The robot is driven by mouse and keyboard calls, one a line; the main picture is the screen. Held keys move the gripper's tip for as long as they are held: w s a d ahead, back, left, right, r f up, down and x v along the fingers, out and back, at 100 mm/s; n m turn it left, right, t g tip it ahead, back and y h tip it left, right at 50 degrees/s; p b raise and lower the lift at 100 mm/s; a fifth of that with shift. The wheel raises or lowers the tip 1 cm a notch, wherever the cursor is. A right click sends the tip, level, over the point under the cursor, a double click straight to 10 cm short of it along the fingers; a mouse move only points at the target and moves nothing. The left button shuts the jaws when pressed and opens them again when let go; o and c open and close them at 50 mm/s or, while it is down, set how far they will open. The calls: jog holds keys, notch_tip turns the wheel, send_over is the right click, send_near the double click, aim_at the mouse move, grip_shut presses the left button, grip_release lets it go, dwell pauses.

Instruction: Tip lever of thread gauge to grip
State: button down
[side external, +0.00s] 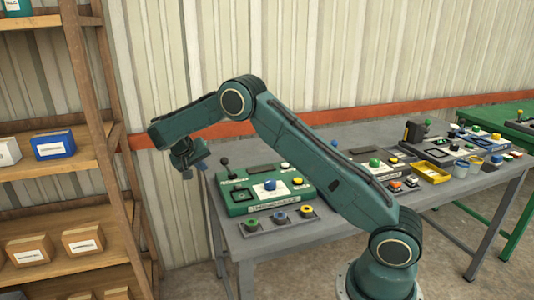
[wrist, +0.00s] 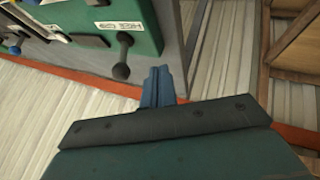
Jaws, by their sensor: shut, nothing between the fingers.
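A green panel box (side external: 267,205) sits at the left end of the grey table; its label is too small to read, so I cannot confirm it is the thread gauge. A black ball-topped lever (side external: 224,163) stands up at its back left corner. In the wrist view the box (wrist: 148,25) fills the upper left, and the lever (wrist: 122,70) sticks out from its face near a corner. My gripper (side external: 203,165) is shut and empty, left of the lever and apart from it. In the wrist view its blue fingers (wrist: 158,84) are together, beside the lever knob.
A strip with several coloured buttons (side external: 280,218) lies in front of the box. More panels, a yellow tray (side external: 432,172) and small cups stand farther right on the table (side external: 345,228). A wooden shelf (side external: 88,95) with boxes stands at the left, with a floor gap between.

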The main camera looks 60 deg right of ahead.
aim_at(223, 159)
jog(key=s+d, duration=0.1)
jog(key=d, duration=0.1)
jog(key=s+d, duration=0.1)
jog(key=shift+s+d, duration=0.1)
jog(key=shift+d, duration=0.3)
jog(key=shift+s+d+r+t+y, duration=0.3)
jog(key=shift+y, duration=0.1)
dwell(0.6)
jog(key=shift+s+d+r+m+t+y, duration=0.5)
jog(key=shift+s+d+t+y, duration=0.2)
jog(key=shift+m+t+y, duration=0.3)
jog(key=shift+t+y, duration=0.5)
jog(key=shift+s+d+r, duration=0.15)
jog(key=shift+s+d, duration=0.6)
jog(key=shift+s, duration=0.05)
jog(key=shift+s+d+r, duration=0.1)
jog(key=shift+s+d, duration=0.65)
jog(key=shift+s+d, duration=0.1)
jog(key=shift+d, duration=0.05)
jog(key=shift+r, duration=0.15)
jog(key=shift+r, duration=0.65)
